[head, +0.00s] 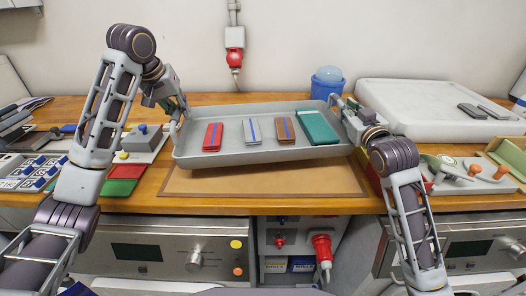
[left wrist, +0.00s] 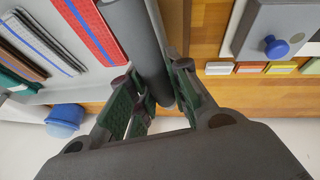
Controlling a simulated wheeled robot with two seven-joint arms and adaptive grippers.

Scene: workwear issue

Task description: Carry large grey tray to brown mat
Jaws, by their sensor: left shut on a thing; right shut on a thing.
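The large grey tray (head: 247,154) is in the middle of the head view, held by both grippers above the brown mat (head: 200,184). The tray hides much of the mat. On the tray lie a red folded item (head: 213,136), a grey one with a blue stripe (head: 252,131), a brown one with a blue stripe (head: 285,131) and a larger green one (head: 318,127). My left gripper (head: 176,118) is shut on the tray's left side; the left wrist view shows its fingers (left wrist: 160,100) around the grey rim. My right gripper (head: 340,106) is shut on the tray's right side.
A white board (head: 430,100) with dark pieces lies at the back right. A blue container (head: 327,82) stands behind the tray. Red and green pieces (head: 122,178) lie left of the mat. A grey panel with orange knobs (head: 470,175) is at the right. Below are steel appliance fronts (head: 150,255).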

